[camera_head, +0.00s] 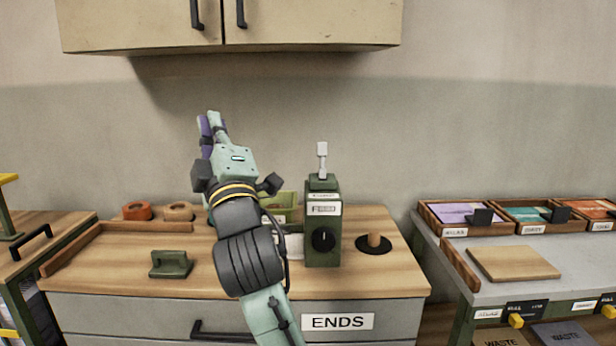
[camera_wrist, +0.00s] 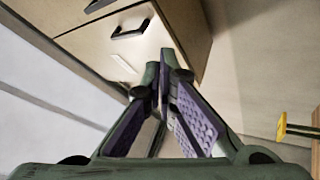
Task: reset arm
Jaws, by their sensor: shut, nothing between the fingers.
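My gripper (camera_head: 210,124) is raised above the wooden bench in the head view, its fingers pointing up toward the wall cabinet. In the wrist view my gripper (camera_wrist: 163,70) shows its purple-padded fingers converging, with the tips together and nothing between them. My arm rises from the bottom of the head view, in front of the bench. It hides part of the bench top and some of the items behind it.
A wall cabinet (camera_head: 310,25) hangs above the bench (camera_head: 110,262). On the bench stand a dark green device (camera_head: 322,215), a green block-like tool (camera_head: 170,264) and two tape rolls (camera_head: 137,210). A side table at right holds trays (camera_head: 465,229) and a wooden board (camera_head: 513,263).

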